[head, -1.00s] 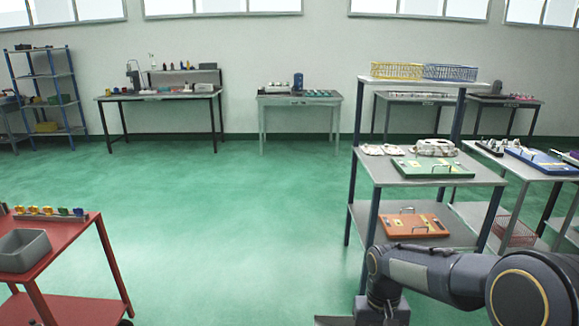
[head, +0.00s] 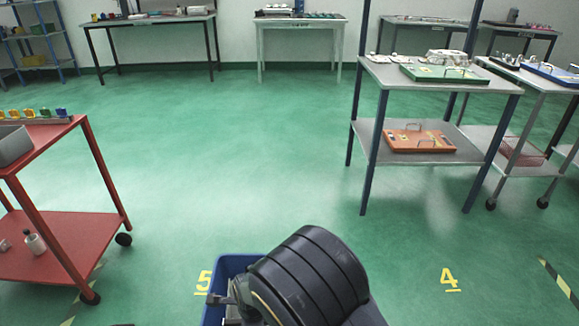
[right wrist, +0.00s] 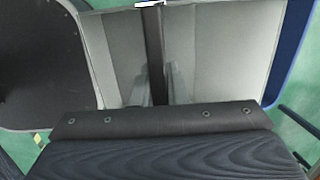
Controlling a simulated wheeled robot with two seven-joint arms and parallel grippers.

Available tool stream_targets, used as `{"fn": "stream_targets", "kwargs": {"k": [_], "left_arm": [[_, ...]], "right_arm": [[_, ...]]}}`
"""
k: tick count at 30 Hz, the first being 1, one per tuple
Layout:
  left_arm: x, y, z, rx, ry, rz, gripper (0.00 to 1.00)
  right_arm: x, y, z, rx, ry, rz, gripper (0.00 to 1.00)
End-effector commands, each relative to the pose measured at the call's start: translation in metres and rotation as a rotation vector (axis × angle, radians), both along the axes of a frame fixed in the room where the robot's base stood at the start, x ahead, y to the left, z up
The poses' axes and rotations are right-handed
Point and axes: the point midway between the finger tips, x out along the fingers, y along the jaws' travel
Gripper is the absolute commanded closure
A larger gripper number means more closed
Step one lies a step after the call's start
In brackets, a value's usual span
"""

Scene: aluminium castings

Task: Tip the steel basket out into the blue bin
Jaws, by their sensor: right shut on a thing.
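The blue bin (head: 232,262) stands on the floor at the bottom centre of the head view. My right arm is bent over it and hides much of it. In the right wrist view the bin's blue wall (right wrist: 295,35) shows at the right edge. The steel basket's grey metal wall (right wrist: 212,50) fills the upper middle of that view, beside the bin's wall. My right gripper (right wrist: 153,55) is shut on the basket, seen close up. The basket's contents and its exact tilt cannot be told. My left gripper is not in view.
A red cart (head: 75,245) with a grey tray (head: 12,145) stands at the left. A shelf rack (head: 370,155) holding a green board (head: 443,74) and an orange board (head: 418,141) stands at the right. The green floor between them is clear.

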Motion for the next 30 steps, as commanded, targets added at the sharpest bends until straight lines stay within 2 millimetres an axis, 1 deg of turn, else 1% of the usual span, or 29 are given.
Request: {"fn": "stream_targets", "kwargs": {"k": [1, 4, 7, 11, 17, 23, 27, 30], "left_arm": [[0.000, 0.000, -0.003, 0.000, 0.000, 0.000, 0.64], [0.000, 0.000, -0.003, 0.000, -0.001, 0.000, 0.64], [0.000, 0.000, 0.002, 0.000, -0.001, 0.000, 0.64], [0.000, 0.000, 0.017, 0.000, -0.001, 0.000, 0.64], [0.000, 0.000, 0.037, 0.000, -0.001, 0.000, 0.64], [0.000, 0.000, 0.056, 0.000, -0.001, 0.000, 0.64], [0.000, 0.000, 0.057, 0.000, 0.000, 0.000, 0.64], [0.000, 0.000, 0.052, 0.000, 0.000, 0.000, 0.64]], "right_arm": [[-0.001, 0.007, -0.009, 0.001, -0.006, -0.030, 1.00], [-0.001, 0.013, -0.013, 0.007, -0.007, -0.066, 1.00], [0.000, 0.013, -0.009, 0.008, 0.008, -0.072, 1.00], [0.005, 0.012, -0.003, 0.007, 0.084, -0.075, 1.00], [0.010, 0.012, 0.003, 0.002, 0.230, -0.072, 1.00], [0.020, 0.012, 0.010, -0.004, 0.428, -0.072, 1.00], [0.031, 0.012, 0.013, -0.008, 0.560, -0.069, 1.00], [0.040, 0.012, 0.015, -0.010, 0.649, -0.069, 1.00]]}}
